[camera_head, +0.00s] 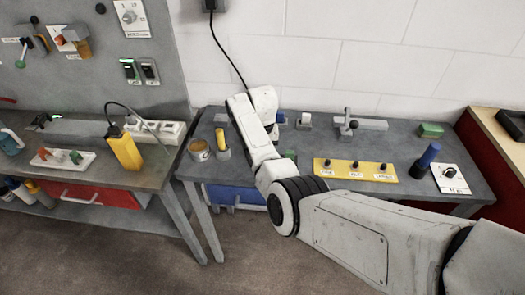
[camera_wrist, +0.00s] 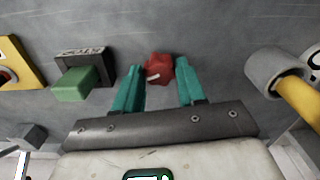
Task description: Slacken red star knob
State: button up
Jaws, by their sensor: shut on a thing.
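The red star knob (camera_wrist: 159,72) sits on a grey surface in the upper middle of the wrist view, with a small pale mark on it. My gripper (camera_wrist: 159,80) has teal fingers, one on each side of the knob, and is shut on it. In the head view my white arm reaches over the grey workbench (camera_head: 300,160). The knob and my fingertips cannot be made out there, hidden by my arm.
In the wrist view a green block (camera_wrist: 78,84) on a dark labelled mount stands left of my fingers. A grey cylinder (camera_wrist: 275,70) with a yellow part stands right. In the head view a yellow panel (camera_head: 345,170) with black knobs lies right of my wrist.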

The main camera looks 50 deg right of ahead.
jog(key=n, duration=0.4)
jog(key=shift+w+r+n, duration=0.1)
jog(key=shift+n, duration=0.2)
jog(key=n, duration=0.3)
jog(key=shift+n, duration=0.3)
jog(key=n, duration=0.4)
jog(key=shift+n, duration=0.3)
jog(key=n, duration=0.3)
jog(key=shift+n, duration=0.3)
jog(key=n, duration=0.8)
jog(key=shift+r, duration=0.1)
jog(key=n, duration=0.4)
jog(key=shift+n, duration=1.8)
